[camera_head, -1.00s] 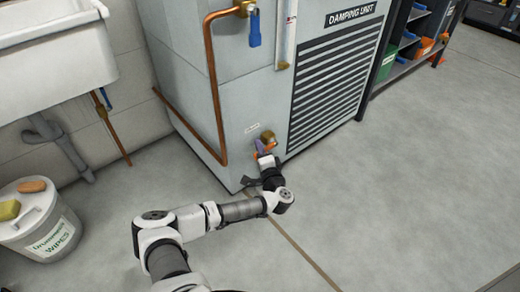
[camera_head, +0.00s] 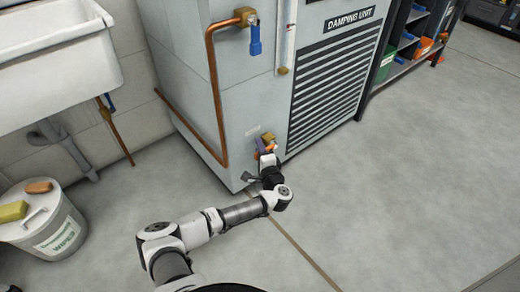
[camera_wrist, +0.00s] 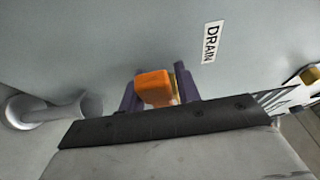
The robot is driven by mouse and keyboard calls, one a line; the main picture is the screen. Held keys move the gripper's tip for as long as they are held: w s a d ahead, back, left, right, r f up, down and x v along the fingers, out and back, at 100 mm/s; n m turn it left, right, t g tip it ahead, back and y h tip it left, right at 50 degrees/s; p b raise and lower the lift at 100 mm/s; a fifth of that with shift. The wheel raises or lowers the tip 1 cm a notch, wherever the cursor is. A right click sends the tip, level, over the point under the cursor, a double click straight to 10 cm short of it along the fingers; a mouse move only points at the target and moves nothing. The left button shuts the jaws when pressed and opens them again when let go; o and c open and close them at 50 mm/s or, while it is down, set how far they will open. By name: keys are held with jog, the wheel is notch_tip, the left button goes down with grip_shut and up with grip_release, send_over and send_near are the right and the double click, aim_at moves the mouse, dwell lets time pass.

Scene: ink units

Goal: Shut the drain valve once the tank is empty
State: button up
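The drain valve (camera_head: 268,138), brass with an orange handle, sits low on the front of the grey damping unit (camera_head: 240,115). My gripper (camera_head: 266,148) is at the valve. In the wrist view the orange handle (camera_wrist: 154,88) lies between my gripper's two purple fingers (camera_wrist: 158,92), with a bit of brass at its right. Whether the fingers press on the handle cannot be told. A "DRAIN" label (camera_wrist: 212,41) is on the panel above. A vertical gauge tube (camera_head: 288,38) is on the unit's front; its level is too small to read.
A copper pipe (camera_head: 215,95) runs down the unit's left part from a blue-handled valve (camera_head: 255,38). A white sink (camera_head: 60,65) and a wipes bucket (camera_head: 62,238) stand left. A shelf with bins (camera_head: 405,55) is right. In the wrist view a grey funnel-like fitting (camera_wrist: 60,110) is at left. Floor at right is clear.

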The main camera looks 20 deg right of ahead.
jog(key=shift+o, duration=0.8)
jog(key=s+p, duration=0.3)
jog(key=s, duration=1)
jog(key=shift+s+a, duration=0.3)
jog(key=shift+s, duration=0.1)
